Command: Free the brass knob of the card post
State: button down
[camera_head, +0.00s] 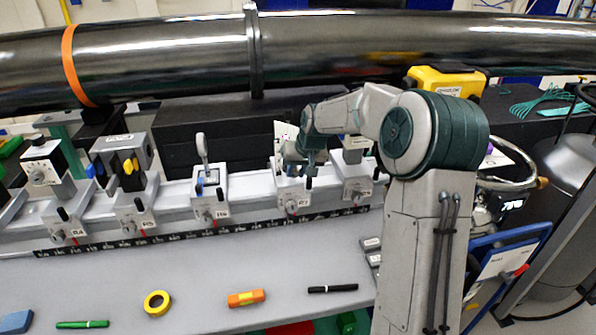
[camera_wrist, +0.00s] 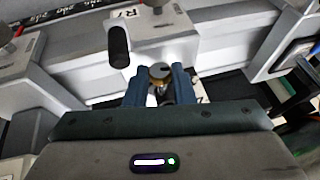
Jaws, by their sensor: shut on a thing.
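The card post's white card with a red mark (camera_head: 285,132) stands on the rail carrier labelled R7 (camera_head: 297,201), partly hidden behind my arm. The brass knob (camera_wrist: 159,71) shows in the wrist view between the tips of two blue fingers. My gripper (camera_wrist: 161,78) is shut on this knob, one finger on each side. In the head view my gripper (camera_head: 300,165) is at the post just above the carrier, and the knob cannot be made out there.
A black-handled lever (camera_wrist: 118,45) stands close beside the knob. Neighbouring carriers flank R7, one with a lens-like post (camera_head: 202,150). A large steel pipe (camera_head: 170,55) runs behind. Yellow tape (camera_head: 157,303), an orange tool (camera_head: 246,298) and pens lie on the bench in front.

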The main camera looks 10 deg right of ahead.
jog(key=shift+a+f+h+b, duration=0.1)
jog(key=shift+a+h+b, duration=0.2)
jog(key=shift+h+b, duration=0.35)
jog(key=shift+h, duration=0.45)
jog(key=c, duration=1.2)
grip_release()
jog(key=shift+c, duration=0.2)
jog(key=shift+r, duration=0.25)
jog(key=b+v, duration=0.1)
jog(key=v, duration=1.2)
jog(key=shift+s+r, duration=0.2)
jog(key=shift+s, duration=0.05)
